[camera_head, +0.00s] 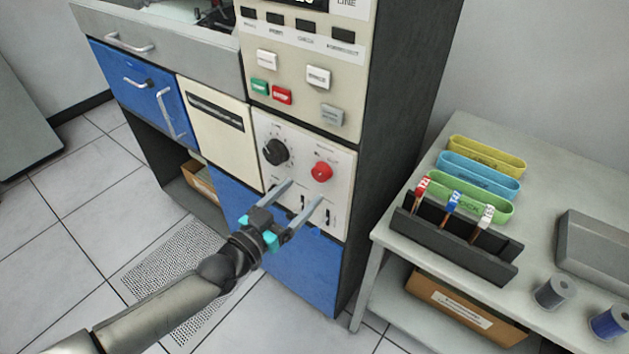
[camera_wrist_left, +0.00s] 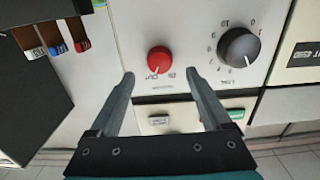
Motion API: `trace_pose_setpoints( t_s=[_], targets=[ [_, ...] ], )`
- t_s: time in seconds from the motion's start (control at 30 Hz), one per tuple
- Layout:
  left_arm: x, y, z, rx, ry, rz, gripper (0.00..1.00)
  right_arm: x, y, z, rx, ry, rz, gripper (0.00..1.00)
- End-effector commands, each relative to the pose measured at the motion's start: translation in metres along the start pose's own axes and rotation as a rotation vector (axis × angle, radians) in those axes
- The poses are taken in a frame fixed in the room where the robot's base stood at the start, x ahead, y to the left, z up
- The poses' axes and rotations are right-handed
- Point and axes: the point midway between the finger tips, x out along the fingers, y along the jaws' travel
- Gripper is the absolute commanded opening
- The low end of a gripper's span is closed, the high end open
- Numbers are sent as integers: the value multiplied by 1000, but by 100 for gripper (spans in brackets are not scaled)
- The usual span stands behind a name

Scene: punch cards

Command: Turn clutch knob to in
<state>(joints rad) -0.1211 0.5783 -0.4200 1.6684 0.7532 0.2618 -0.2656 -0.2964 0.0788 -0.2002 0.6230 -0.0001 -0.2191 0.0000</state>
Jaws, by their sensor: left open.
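The red knob, which I take for the clutch knob (camera_head: 321,171), sits on the cream control panel (camera_head: 345,190), right of a larger black dial (camera_head: 275,152). My left gripper (camera_head: 305,192) is open and empty in front of the panel, just below the red knob. In the left wrist view, the red knob (camera_wrist_left: 158,60) shows between and just beyond the two open fingertips (camera_wrist_left: 160,74), apart from both. Small lettering sits beside it; its pointer setting is too small to tell. The black dial (camera_wrist_left: 238,47) is right of the fingers there. My right gripper is not in view.
Buttons, including a green one (camera_head: 259,87) and a red one (camera_head: 282,95), sit above the knobs. Small slotted switches (camera_head: 327,215) are below, near my fingers. A grey table (camera_head: 545,160) stands right, with colored trays and a black holder (camera_head: 460,240). Floor left is open.

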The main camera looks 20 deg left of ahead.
Motion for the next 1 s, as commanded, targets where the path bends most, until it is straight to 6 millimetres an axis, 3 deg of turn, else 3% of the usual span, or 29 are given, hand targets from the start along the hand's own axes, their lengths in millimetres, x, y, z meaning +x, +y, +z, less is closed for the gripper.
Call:
trace_pose_setpoints(
  t_s=[0.2, 0.4, 0.8, 1.0],
  targets=[
    [35, 0, 0, 0, 1, 0, 82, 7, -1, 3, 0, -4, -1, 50],
    [53, 0, 0, -1, 0, 0, 82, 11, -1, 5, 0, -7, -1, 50],
    [59, 0, 0, 0, -1, 1, 82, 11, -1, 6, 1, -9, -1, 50],
    [59, 0, 0, 0, -1, 1, 62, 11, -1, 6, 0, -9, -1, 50]
  ],
)
